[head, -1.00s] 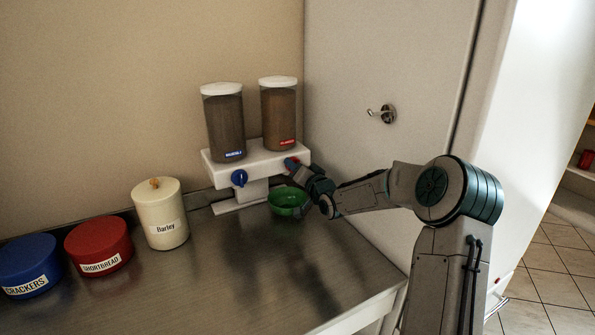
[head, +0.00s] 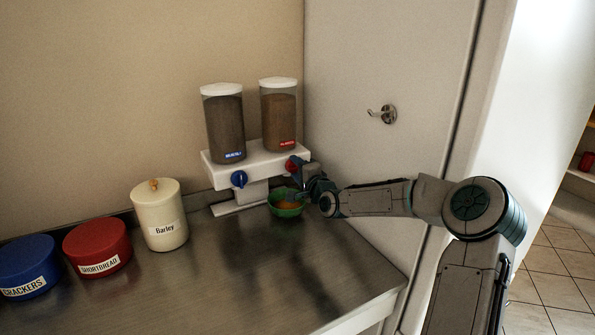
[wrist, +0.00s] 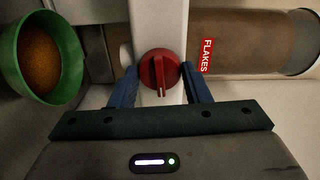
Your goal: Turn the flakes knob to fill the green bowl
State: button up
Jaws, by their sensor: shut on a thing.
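The dispenser (head: 255,162) stands at the back of the counter with two clear canisters. The right canister carries a red label that reads FLAKES (wrist: 207,56) in the wrist view. The red flakes knob (wrist: 160,70) sits between the blue fingers of my gripper (wrist: 160,84), which is shut on it. In the head view the knob (head: 291,165) shows at the dispenser's right front, partly covered by my gripper (head: 303,175). The green bowl (head: 287,209) stands under the right outlet. It holds orange-brown flakes, also visible in the wrist view's bowl (wrist: 76,62).
The left canister (head: 225,125) has a blue label and a blue knob (head: 239,178). A cream Barley jar (head: 160,208), a red SHORTBREAD tin (head: 97,245) and a blue CRACKERS tin (head: 27,262) stand at left. A wall hook (head: 383,113) is at right. The middle counter is clear.

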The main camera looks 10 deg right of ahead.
jog(key=shift+m, duration=0.3)
dwell(0.4)
jog(key=o, duration=1)
jog(key=b+v, duration=0.2)
jog(key=v, duration=1.2)
jog(key=shift+w, duration=0.1)
